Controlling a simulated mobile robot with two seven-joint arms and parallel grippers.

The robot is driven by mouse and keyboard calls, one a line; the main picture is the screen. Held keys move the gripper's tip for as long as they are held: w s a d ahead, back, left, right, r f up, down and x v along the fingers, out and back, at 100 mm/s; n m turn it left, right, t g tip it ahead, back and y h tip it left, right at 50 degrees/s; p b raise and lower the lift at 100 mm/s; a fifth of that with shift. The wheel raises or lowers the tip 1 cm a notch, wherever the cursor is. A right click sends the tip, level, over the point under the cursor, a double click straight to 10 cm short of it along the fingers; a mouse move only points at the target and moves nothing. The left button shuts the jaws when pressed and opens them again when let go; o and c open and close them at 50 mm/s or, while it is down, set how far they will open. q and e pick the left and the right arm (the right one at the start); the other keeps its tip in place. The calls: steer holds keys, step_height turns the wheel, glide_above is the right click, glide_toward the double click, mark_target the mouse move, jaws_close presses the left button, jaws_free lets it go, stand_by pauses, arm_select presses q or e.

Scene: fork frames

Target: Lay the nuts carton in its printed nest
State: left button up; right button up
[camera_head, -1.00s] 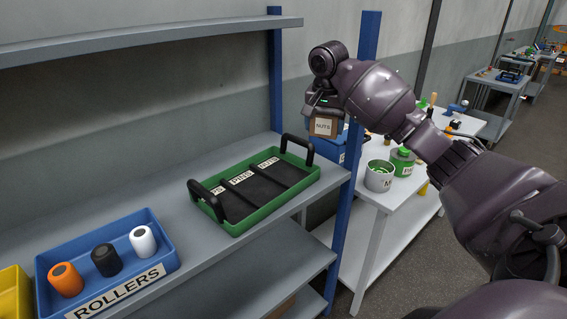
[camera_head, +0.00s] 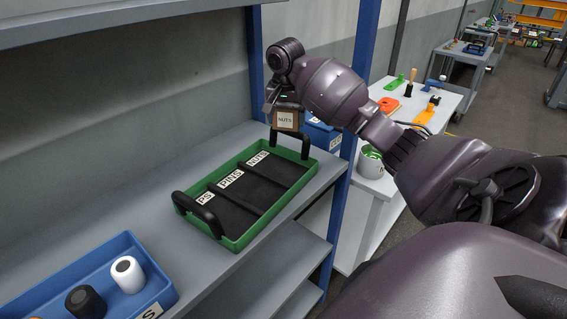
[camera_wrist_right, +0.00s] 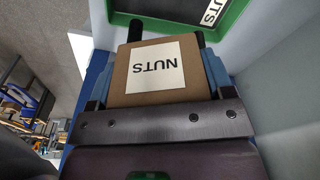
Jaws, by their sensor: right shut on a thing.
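The nuts carton (camera_head: 286,121) is a small brown box with a white NUTS label. My right gripper (camera_head: 284,104) is shut on it and holds it above the far right end of the green tray (camera_head: 236,243), near that end's black handle. In the right wrist view the carton (camera_wrist_right: 151,95) sits between the fingers, label facing the camera, with the tray (camera_wrist_right: 236,17) just beyond. The tray has black compartments labelled PINS, NUTS and one partly hidden label ending in PS. The NUTS nest (camera_head: 277,170) is the far one and is empty. My left gripper is not in view.
Black handles (camera_head: 200,213) rise at both tray ends. A blue bin (camera_head: 150,285) with rollers stands at the lower left on the grey shelf. A blue post (camera_head: 362,90) stands right of the carton, with a white table (camera_head: 440,105) beyond. An upper shelf (camera_head: 130,22) overhangs the left.

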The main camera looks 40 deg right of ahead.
mark_target(286, 130)
step_height(286, 130, down, 15)
steer(key=shift+w+r+p, duration=0.1)
steer(key=shift+r+p, duration=0.05)
steer(key=shift+p, duration=0.35)
steer(key=shift+f, duration=0.25)
steer(key=o, duration=1)
steer(key=shift+o, duration=0.2)
steer(key=r, duration=0.4)
steer(key=a+r, duration=0.1)
steer(key=r, duration=0.3)
steer(key=s+r+b, duration=0.1)
steer(key=r, duration=0.3)
steer(key=shift+a+r, duration=0.15)
steer(key=shift+r, duration=0.05)
steer(key=shift+w, duration=0.1)
